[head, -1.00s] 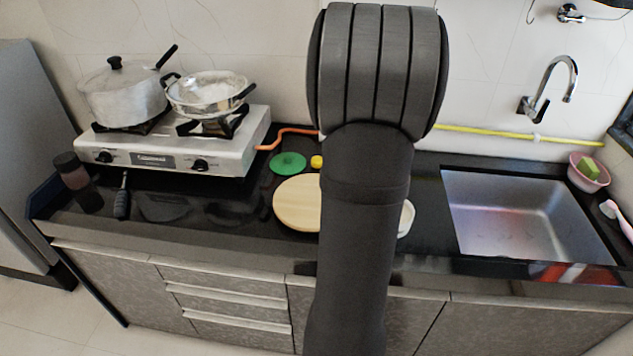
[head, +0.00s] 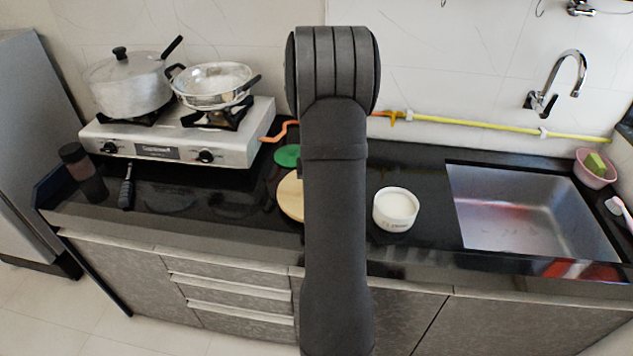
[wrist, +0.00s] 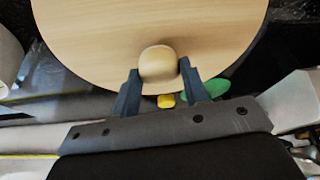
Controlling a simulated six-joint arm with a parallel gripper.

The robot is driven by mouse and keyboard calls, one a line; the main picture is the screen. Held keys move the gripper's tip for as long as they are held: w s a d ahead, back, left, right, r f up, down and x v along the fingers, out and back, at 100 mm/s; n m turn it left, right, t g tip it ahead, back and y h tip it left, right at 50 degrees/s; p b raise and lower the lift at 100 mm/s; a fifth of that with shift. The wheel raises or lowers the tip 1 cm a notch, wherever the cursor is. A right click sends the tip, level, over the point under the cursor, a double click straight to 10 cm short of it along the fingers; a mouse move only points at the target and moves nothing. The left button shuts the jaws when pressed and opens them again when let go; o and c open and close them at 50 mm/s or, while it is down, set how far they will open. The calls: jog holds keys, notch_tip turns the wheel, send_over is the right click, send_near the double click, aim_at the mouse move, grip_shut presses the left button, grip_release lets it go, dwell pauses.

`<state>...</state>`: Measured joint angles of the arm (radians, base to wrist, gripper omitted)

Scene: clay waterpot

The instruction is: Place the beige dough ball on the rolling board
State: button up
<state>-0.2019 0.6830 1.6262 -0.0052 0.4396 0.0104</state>
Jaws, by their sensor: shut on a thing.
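The beige dough ball (wrist: 158,65) shows between my gripper's two dark fingers in the wrist view. My gripper (wrist: 159,74) is shut on it and holds it over the edge of the round wooden rolling board (wrist: 95,35). I cannot tell whether the ball touches the board. In the head view the left part of the board (head: 290,196) shows on the black counter. My arm hides the rest of the board, my gripper and the ball there.
A white tub (head: 395,209) stands right of my arm, left of the sink (head: 535,210). A green disc (head: 287,156) lies behind the board; it and a small yellow thing (wrist: 166,101) show in the wrist view. A stove (head: 180,140) with two pots stands at the left.

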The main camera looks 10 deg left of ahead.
jog(key=shift+f, duration=0.25)
jog(key=o, duration=0.9)
jog(key=shift+f, duration=0.1)
jog(key=v, duration=1.2)
jog(key=x, duration=1.2)
jog(key=shift+f, duration=0.15)
jog(key=shift+r, duration=1.3)
jog(key=shift+f, duration=0.1)
